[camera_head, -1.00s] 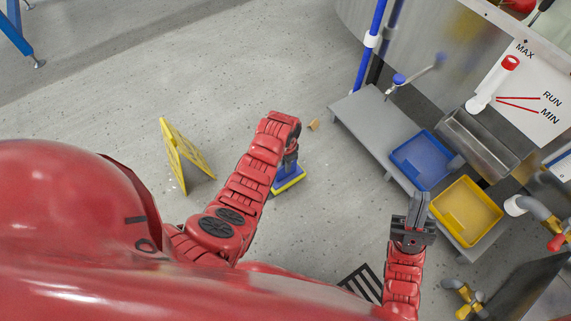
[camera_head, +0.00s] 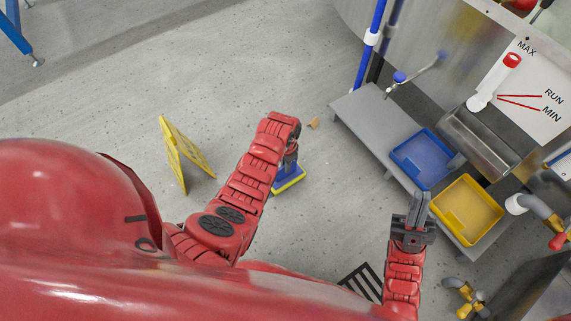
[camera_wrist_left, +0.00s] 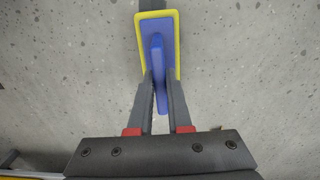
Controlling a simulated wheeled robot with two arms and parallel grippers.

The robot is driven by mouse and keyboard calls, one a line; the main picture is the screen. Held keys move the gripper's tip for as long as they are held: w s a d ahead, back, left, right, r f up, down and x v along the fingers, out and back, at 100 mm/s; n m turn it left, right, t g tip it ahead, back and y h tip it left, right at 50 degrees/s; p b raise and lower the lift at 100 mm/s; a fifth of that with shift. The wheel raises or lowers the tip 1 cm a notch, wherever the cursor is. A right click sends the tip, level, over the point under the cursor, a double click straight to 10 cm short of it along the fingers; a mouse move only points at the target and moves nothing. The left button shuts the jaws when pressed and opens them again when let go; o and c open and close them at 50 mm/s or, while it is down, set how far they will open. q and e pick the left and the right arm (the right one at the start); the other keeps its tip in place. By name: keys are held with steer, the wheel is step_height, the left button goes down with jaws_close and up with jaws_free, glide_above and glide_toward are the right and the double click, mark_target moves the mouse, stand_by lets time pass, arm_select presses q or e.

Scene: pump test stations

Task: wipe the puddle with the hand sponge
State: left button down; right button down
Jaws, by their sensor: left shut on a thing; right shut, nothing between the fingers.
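The hand sponge (camera_head: 288,184) has a blue handle and back with a yellow rim. It is low at the floor, below the end of my left arm. My left gripper (camera_head: 291,160) is shut on its blue handle. The left wrist view shows the sponge (camera_wrist_left: 169,32) with its handle between the two fingers of my left gripper (camera_wrist_left: 160,82). Whether the sponge touches the floor I cannot tell. My right gripper (camera_head: 418,207) is shut and empty, left of the yellow bin. I cannot make out a puddle on the grey floor.
A yellow floor sign (camera_head: 185,155) stands left of my left arm. A small tan piece (camera_head: 313,123) lies on the floor. A grey bench (camera_head: 373,118) with a blue bin (camera_head: 424,184) and a yellow bin (camera_head: 466,238) is on the right.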

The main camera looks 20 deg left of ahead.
arm_select(q)
steer(key=shift+f, duration=0.4)
